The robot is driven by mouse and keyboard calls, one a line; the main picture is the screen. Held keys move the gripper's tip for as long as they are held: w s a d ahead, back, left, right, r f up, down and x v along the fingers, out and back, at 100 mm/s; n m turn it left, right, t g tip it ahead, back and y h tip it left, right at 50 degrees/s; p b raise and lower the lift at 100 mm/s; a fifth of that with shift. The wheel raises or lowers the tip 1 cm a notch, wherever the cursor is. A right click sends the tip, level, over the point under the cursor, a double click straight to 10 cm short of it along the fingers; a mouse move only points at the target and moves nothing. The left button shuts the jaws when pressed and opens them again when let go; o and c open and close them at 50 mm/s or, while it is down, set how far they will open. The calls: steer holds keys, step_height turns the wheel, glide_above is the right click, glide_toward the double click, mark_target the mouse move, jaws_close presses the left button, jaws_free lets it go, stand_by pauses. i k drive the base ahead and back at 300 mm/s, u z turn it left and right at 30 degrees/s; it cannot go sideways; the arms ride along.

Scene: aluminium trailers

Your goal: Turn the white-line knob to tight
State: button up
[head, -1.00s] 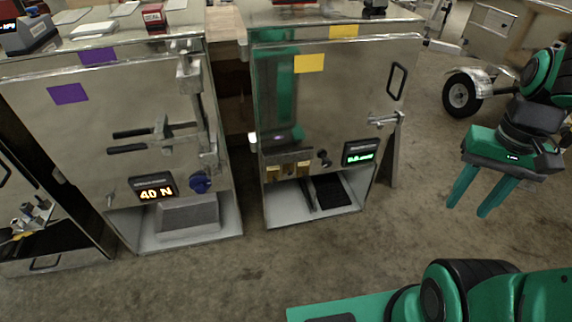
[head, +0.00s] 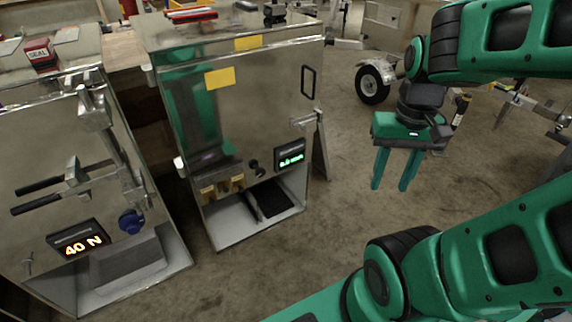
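A small black knob (head: 254,167) sits low on the front of the yellow-marked metal box (head: 240,110), left of the green-lit display (head: 290,156). A blue knob (head: 131,222) sits on the box at the left, right of the display reading 40 N (head: 77,240). I cannot make out a white line on either knob. My gripper (head: 391,188) hangs in the air at the right, fingers pointing down. Its two teal fingers are apart with nothing between them. It is well to the right of both knobs in the picture.
A lever clamp with black handles (head: 65,185) juts from the left box. A latch (head: 307,119) and a slanted metal leg stand at the yellow-marked box's right side. A trailer wheel (head: 373,82) is behind. Bare floor (head: 330,215) lies between the boxes and my arm.

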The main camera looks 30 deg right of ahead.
mark_target(260, 172)
steer(key=z, duration=1.45)
steer(key=k, duration=1.15)
steer(key=u, duration=1.2)
steer(key=i, duration=1)
steer(key=z, duration=0.05)
